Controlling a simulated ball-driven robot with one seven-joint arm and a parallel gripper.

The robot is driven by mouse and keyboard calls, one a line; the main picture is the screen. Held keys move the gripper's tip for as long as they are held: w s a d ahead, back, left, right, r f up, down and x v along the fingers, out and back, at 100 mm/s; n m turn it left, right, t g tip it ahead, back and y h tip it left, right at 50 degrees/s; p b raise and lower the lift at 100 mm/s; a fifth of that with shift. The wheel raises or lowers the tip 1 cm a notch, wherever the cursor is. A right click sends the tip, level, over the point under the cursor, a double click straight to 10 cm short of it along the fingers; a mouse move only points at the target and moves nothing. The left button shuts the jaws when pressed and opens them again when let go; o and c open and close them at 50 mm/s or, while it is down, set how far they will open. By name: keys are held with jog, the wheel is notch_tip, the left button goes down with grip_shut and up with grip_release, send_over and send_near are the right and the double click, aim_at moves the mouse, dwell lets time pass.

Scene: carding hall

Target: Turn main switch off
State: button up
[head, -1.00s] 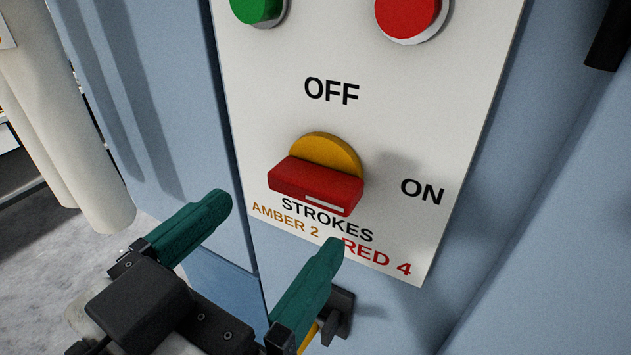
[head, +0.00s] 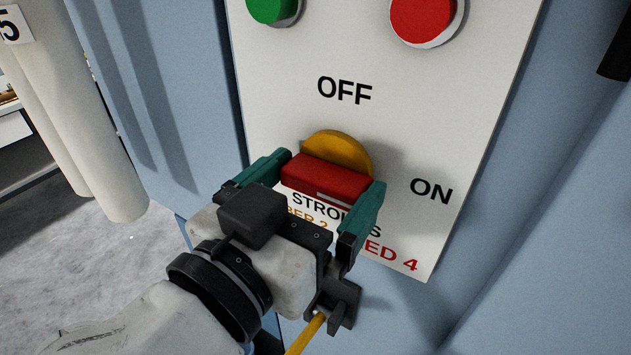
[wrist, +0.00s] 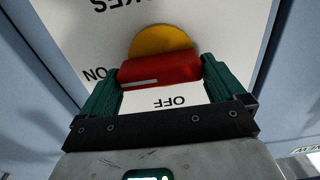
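The main switch has a red bar handle (head: 325,177) on a yellow round base (head: 339,147), on a white panel (head: 290,60). The handle lies crosswise, and its white mark is at the end towards the ON label (head: 431,190). The OFF label (head: 344,90) is above. My gripper (head: 332,172) is open, with one green finger beside each end of the handle. The wrist view shows the red handle (wrist: 160,70) between the fingers, close to both; I cannot tell whether they touch it. The fingers and wrist partly cover the lettering below.
A green button (head: 272,8) and a red button (head: 425,18) sit above the switch on the panel. Blue cabinet walls surround the panel. A cream pipe (head: 90,150) stands at the left over grey floor.

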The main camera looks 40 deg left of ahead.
jog(key=c, duration=0.3)
jog(key=shift+r+n+p, duration=0.1)
jog(key=shift+n+p, duration=0.2)
jog(key=n+p, duration=0.2)
jog(key=n, duration=0.1)
jog(key=shift+r+p, duration=0.15)
jog(key=shift+p, duration=0.25)
jog(key=n+p, duration=0.3)
jog(key=n, duration=0.2)
jog(key=shift+a+p, duration=0.2)
jog(key=shift+p, duration=0.15)
jog(key=n+p, duration=0.4)
jog(key=n, duration=0.1)
jog(key=shift+s+a+p, duration=0.1)
jog(key=shift+a+p, duration=0.05)
jog(key=shift+p, duration=0.2)
jog(key=shift+a+f+n+p, duration=0.1)
jog(key=shift+f+n+p, duration=0.1)
jog(key=shift+n+p, duration=0.7)
jog(key=shift+f+n+p, duration=0.15)
jog(key=shift+n+p, duration=0.35)
jog(key=shift+n, duration=0.7)
jog(key=o, duration=0.6)
